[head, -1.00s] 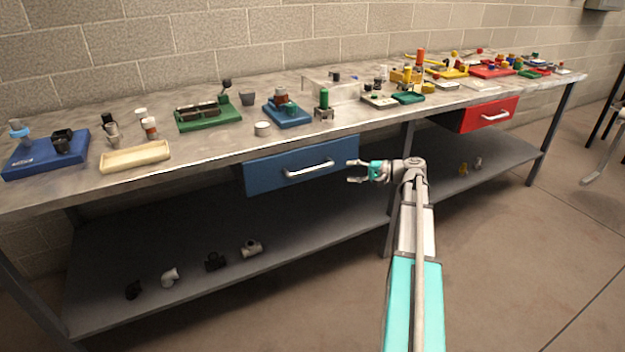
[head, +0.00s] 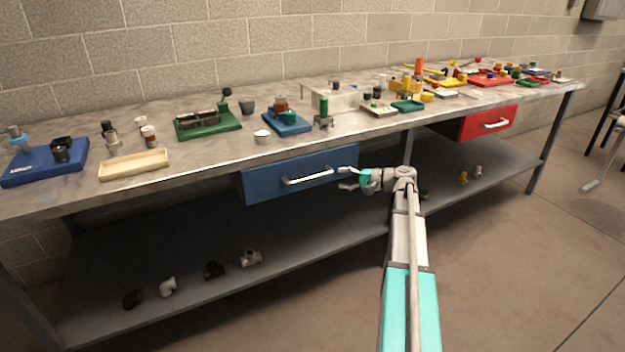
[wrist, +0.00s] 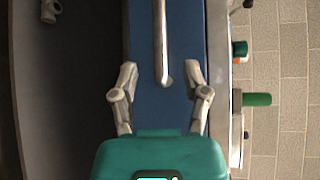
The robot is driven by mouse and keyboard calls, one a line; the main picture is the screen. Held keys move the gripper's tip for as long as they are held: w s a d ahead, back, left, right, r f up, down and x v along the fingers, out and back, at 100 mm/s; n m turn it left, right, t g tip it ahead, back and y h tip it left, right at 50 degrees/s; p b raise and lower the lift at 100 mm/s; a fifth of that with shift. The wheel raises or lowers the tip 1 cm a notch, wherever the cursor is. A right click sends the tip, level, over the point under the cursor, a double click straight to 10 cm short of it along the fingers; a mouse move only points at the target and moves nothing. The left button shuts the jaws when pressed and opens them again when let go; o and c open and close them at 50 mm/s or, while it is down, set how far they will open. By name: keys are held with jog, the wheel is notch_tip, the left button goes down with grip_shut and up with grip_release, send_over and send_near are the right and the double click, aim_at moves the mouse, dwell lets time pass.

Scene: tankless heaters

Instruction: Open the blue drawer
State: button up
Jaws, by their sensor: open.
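The blue drawer (head: 262,178) hangs under the workbench top and looks shut. Its silver bar handle (head: 307,180) runs across the front. My gripper (head: 346,179) is open and empty, just right of the handle's right end in the head view. In the wrist view the blue drawer front (wrist: 183,60) fills the middle, and the handle (wrist: 161,45) points down between my open fingers (wrist: 158,80). The handle's near end lies between the fingertips, with a gap on both sides. I cannot tell how deep the fingers are over it.
The workbench top (head: 225,150) above carries several coloured trays and fittings. A red drawer (head: 487,123) is further right. The lower shelf (head: 320,232) holds several pipe fittings. The floor in front is clear.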

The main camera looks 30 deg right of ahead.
aim_at(317, 177)
jog(key=b+x, duration=0.1)
jog(key=x, duration=0.9)
jog(key=shift+w, duration=0.15)
grip_shut()
jog(key=shift+a, duration=0.1)
